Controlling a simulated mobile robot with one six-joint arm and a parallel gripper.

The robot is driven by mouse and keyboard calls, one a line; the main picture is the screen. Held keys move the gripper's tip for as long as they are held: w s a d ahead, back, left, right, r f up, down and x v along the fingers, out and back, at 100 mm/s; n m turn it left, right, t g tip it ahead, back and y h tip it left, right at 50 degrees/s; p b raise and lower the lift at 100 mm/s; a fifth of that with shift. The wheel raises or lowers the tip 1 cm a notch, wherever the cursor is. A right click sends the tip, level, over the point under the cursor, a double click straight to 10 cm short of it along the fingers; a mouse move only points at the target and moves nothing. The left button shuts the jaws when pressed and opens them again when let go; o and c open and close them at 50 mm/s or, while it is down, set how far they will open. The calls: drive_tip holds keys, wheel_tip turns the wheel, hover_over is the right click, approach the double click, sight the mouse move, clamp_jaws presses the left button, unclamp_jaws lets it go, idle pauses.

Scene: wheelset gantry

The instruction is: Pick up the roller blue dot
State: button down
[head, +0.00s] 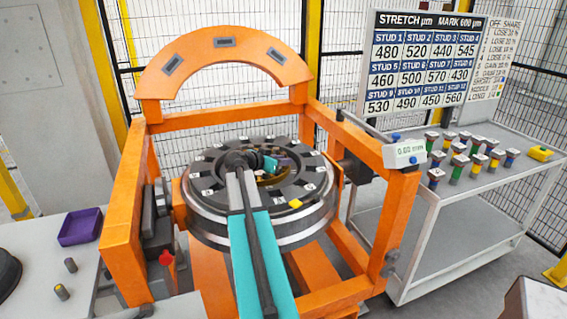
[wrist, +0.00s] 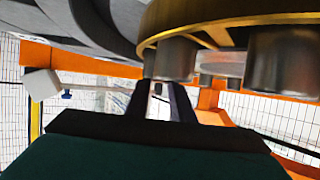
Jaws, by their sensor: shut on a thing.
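My gripper (wrist: 163,90) shows its two dark fingers in the wrist view, closed at the lower end of a grey metal roller (wrist: 173,60). The roller sits under a gold-coloured ring (wrist: 210,20), with other rollers beside it. No blue dot shows on the held roller, so I cannot tell its mark. In the head view my teal arm reaches over the round dark wheel assembly (head: 205,212), and my gripper's teal body (head: 270,163) is in its central opening. The fingertips and the held roller are not clear there.
An orange gantry frame (head: 120,245) surrounds the wheel assembly, with an arch behind. A white gauge (head: 404,154) is on its right post. A grey trolley (head: 440,225) holds several colour-marked studs. At left, a purple tray (head: 80,227) and two small cylinders (head: 70,265) stand on a bench.

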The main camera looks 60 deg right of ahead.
wheel_tip(320, 180, up, 10)
drive_tip(key=b, duration=0.2)
drive_tip(key=shift+f, duration=0.15)
idle(0.4)
drive_tip(key=shift+s, duration=0.1)
idle(1.4)
idle(0.5)
